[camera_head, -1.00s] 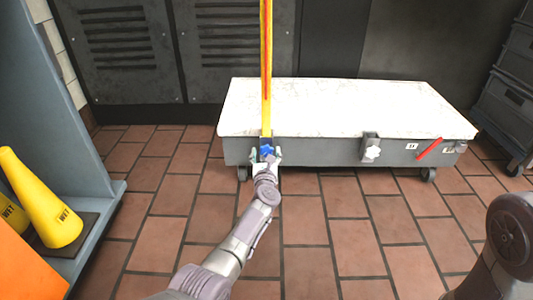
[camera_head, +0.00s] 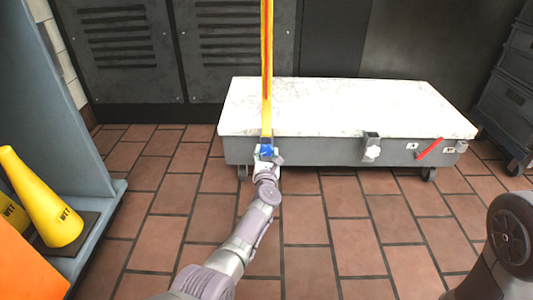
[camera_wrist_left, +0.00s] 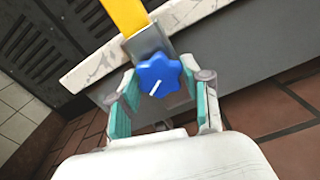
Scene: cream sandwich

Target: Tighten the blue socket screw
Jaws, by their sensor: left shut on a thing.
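The blue socket screw (camera_head: 266,149) is a star-shaped knob on a grey metal socket at the left end of the low platform's front side. It also shows in the left wrist view (camera_wrist_left: 158,75), with a short white line on its face. A yellow pole (camera_head: 266,80) with a red stripe stands upright in the socket. My left gripper (camera_head: 267,157) is at the knob, shut on it. In the left wrist view the fingers (camera_wrist_left: 161,90), with teal pads, lie on either side of the knob. My right gripper is not in view.
The white-topped platform (camera_head: 330,108) stands on casters. A second socket with a white knob (camera_head: 373,152) and a red bar (camera_head: 429,148) are on its front side. A yellow wet-floor cone (camera_head: 45,205) stands at left. The tiled floor before the platform is clear.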

